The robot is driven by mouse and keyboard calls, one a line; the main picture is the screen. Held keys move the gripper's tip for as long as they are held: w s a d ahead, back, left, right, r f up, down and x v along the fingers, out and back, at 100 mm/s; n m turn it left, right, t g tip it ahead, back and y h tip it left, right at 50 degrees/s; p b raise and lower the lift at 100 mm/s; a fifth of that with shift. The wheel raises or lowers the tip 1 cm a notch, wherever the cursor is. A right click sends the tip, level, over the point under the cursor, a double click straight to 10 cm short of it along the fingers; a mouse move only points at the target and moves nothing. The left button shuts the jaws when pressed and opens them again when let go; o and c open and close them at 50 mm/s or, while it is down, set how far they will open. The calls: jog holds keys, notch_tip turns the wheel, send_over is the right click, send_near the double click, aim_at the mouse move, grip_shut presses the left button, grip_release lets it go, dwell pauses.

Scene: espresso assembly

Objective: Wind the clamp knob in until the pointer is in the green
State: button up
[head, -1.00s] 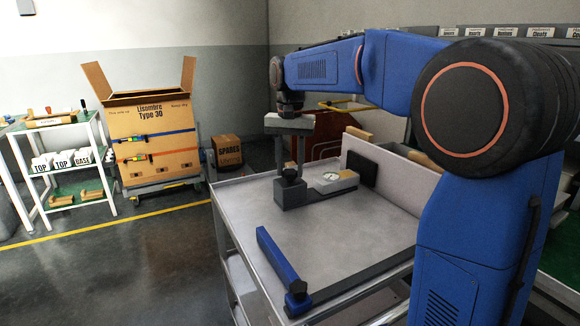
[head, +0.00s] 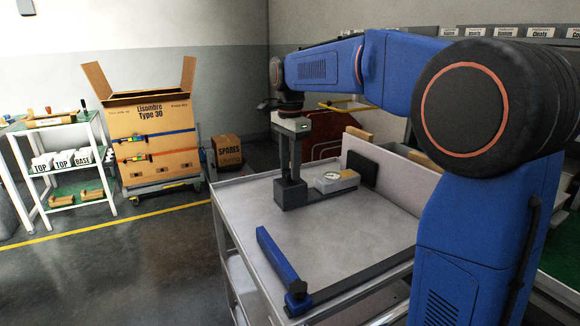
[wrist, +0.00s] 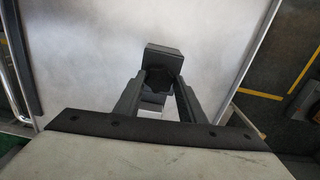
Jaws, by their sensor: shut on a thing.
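A dark grey clamp block (head: 293,195) stands on the grey cart top, with its knob on top. My gripper (head: 291,181) points straight down over it and is shut on the knob. In the wrist view the dark knob (wrist: 157,82) sits between my two fingers, above the block (wrist: 164,54). In the head view my fingers mostly hide the knob. The round gauge dial (head: 332,176) sits on a pale housing (head: 347,181) to the right of the block. Its pointer and green zone are too small to read.
A black panel (head: 361,168) and a pale wall (head: 400,180) stand behind the gauge. The middle of the cart top (head: 340,235) is bare.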

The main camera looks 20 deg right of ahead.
jog(key=shift+m, duration=0.5)
jog(key=o, duration=1)
jog(key=shift+o, duration=0.2)
jog(key=shift+r, duration=0.1)
notch_tip(320, 180, up, 17)
jog(key=shift+r, duration=0.1)
